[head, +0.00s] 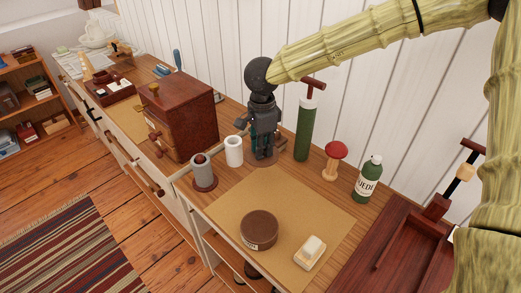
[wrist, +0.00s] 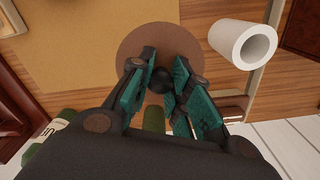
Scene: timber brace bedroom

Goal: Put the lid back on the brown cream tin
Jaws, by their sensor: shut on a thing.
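The brown cream tin (head: 258,231) stands upright on the tan mat in the head view, with a flat brown round top face and lettering on its side. It is not clearly seen in the wrist view. My gripper (head: 264,150) points down over the wooden counter behind the mat, beyond the tin. In the wrist view my gripper (wrist: 162,76) has its fingers closed about the small dark knob of a round brown lid (wrist: 135,50). The fingers hide part of the lid. I cannot tell whether the lid touches the counter.
A white cylinder (head: 234,151) stands left of my gripper and a green pump (head: 304,130) right of it. A dark wooden chest (head: 185,125) stands left.

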